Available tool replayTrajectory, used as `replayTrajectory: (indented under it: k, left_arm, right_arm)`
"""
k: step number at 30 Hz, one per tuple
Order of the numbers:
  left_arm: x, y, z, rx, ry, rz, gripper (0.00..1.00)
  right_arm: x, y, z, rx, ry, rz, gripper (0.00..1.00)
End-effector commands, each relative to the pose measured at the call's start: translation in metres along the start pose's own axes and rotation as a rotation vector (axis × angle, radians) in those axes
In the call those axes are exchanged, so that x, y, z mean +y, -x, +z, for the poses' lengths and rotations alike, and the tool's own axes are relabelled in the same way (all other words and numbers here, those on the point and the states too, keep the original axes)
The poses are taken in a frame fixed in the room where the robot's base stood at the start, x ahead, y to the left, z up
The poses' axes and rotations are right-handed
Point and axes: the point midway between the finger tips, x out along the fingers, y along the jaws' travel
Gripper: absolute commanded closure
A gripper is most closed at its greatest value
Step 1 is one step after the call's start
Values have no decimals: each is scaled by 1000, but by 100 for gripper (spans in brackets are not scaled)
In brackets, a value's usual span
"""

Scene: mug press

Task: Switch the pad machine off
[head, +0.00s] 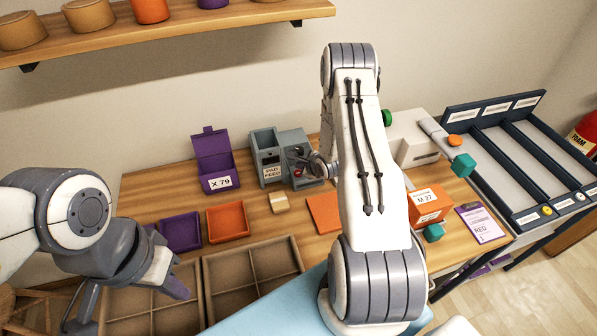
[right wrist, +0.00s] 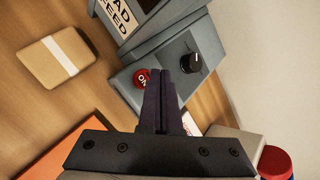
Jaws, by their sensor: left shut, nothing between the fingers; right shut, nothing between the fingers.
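The pad machine (head: 267,160) is a grey box labelled PAD FEED, standing at the back of the table. In the right wrist view its grey panel (right wrist: 125,88) carries a round red button (right wrist: 141,78) with white lettering that looks like ON, and a black knob (right wrist: 191,63). My right gripper (right wrist: 166,80) is shut and empty, its tips just beside the red button and below the knob. I cannot tell whether they touch the panel. In the head view my right arm partly covers the machine's right side. My left gripper (head: 178,290) is shut and empty over the cardboard trays.
A tan pad with a white band (right wrist: 58,58) lies beside the machine. A purple box (head: 215,165), purple tray (head: 181,232) and orange tray (head: 228,221) stand to the left. Divided cardboard trays (head: 297,255) fill the front. An orange M 27 box (head: 428,205) is at right.

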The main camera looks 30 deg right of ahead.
Motion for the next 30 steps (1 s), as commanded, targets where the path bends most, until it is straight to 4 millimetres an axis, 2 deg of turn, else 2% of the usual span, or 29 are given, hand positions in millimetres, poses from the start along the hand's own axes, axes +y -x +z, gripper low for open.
replayTrajectory:
  k: [16,30]
  left_arm:
    - [4,48,-3,0,0,0,100]
    - [3,48,-3,0,0,0,100]
  right_arm:
    - [-29,39,29,0,0,0,100]
    - [-29,40,29,0,0,0,100]
